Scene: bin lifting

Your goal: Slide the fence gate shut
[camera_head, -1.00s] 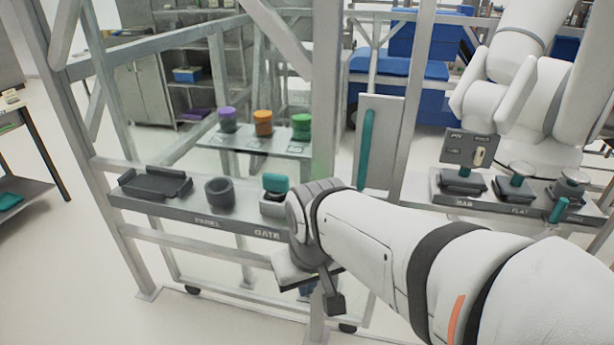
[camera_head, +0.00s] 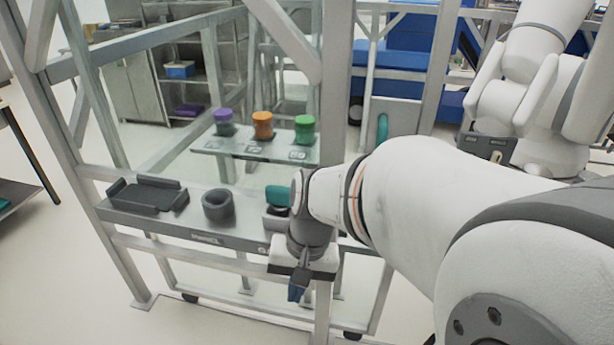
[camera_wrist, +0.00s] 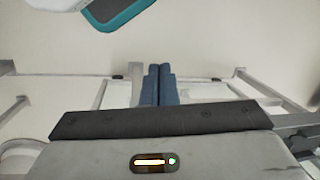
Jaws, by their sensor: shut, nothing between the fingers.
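The fence gate shows as a metal-framed section with a grey plate (camera_head: 403,117) and an upright teal handle (camera_head: 382,129), right of the tall fence post (camera_head: 335,70). My arm covers the plate's lower part and much of the gate. My gripper (camera_head: 297,288) hangs pointing down in front of the fence, left of and below the handle and apart from it. In the wrist view its two blue-grey fingers (camera_wrist: 158,85) are together with nothing between them. A teal-edged grey thing (camera_wrist: 118,8) shows at the top there; I cannot tell what it is.
A fence ledge (camera_head: 185,226) holds a black tray (camera_head: 147,196), a dark ring-shaped cup (camera_head: 218,206) and a teal-topped block (camera_head: 278,195). Behind it, a shelf (camera_head: 245,147) bears purple, orange and green-topped pieces. Another white arm (camera_head: 535,90) stands at right. Open floor lies front left.

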